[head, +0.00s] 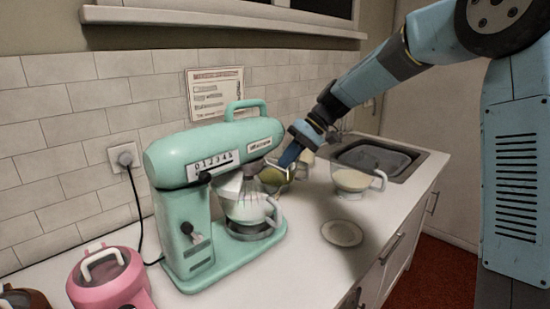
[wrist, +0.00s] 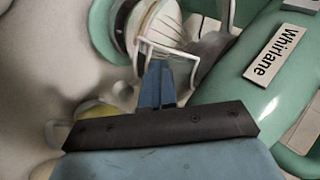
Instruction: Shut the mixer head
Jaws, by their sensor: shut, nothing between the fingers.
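The mint-green mixer stands on the counter, with its head (head: 215,148) reaching out over a pale mixing bowl (head: 250,207) on the mixer's base (head: 210,274). I cannot tell whether the head is fully down. In the wrist view the head (wrist: 285,75) with its "Whirlane" label is at the right, and the bowl (wrist: 160,25) with its handle is at the top. My gripper (head: 290,155) is shut and empty, close to the head's front end. Its fingertips also show in the wrist view (wrist: 157,75), near the bowl's handle in the picture; contact is unclear.
A measuring jug (head: 353,181) and a small white plate (head: 342,233) are right of the mixer. A sink (head: 375,158) lies behind them. A pink appliance (head: 108,278) stands at the front left. A yellowish bowl (head: 275,176) is partly hidden behind the mixer.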

